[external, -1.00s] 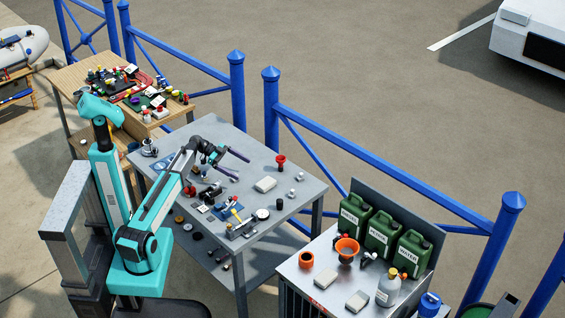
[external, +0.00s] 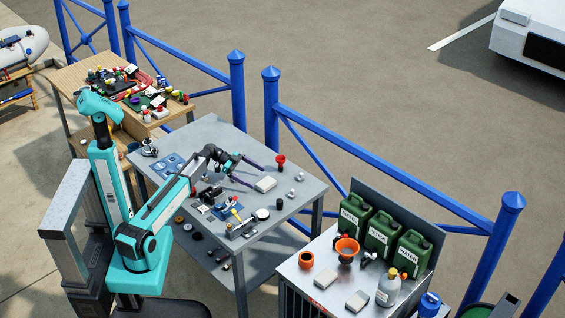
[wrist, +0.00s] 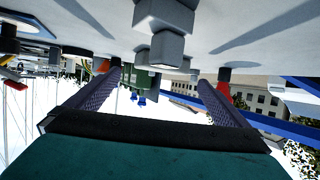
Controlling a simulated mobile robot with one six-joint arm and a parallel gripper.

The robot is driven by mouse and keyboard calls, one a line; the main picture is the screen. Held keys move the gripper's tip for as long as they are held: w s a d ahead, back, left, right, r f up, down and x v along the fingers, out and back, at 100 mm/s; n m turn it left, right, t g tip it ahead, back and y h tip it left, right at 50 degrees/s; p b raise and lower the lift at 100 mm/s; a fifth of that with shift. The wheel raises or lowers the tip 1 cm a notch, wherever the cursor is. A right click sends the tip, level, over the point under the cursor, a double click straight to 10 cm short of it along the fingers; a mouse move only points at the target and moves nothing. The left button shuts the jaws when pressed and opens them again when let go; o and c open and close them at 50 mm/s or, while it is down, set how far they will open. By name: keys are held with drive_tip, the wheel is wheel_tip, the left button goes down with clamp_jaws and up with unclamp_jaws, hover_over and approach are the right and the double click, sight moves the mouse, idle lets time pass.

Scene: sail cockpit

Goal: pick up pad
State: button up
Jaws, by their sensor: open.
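A pale, flat rectangular block, which looks like the pad (external: 265,184), lies on the grey workbench (external: 225,130) in the external view. My gripper (external: 257,176) is open, with its two dark purple fingers reaching out low over the bench. Their tips are just short of the block, on its left side; whether they touch it I cannot tell. In the wrist view the bench appears at the top, and my fingers (wrist: 160,82) stand apart with nothing gripped. Grey blocky shapes (wrist: 165,48) show between and above them; I cannot tell whether one is the pad.
A red-topped piece (external: 281,161) stands behind the block, and small silver knobs (external: 291,193) lie to its right. A black cylinder (external: 279,204) and several small tools are nearer the front. Two similar pale blocks (external: 357,300) lie on the right-hand cabinet, before green cans (external: 381,231).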

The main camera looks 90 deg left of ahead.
sight(264, 181)
drive_tip(key=shift+p+x, duration=0.85)
drive_tip(key=shift+x, duration=1.75)
drive_tip(key=shift+f, duration=0.1)
drive_tip(key=shift+c, duration=0.3)
drive_tip(key=c, duration=0.9)
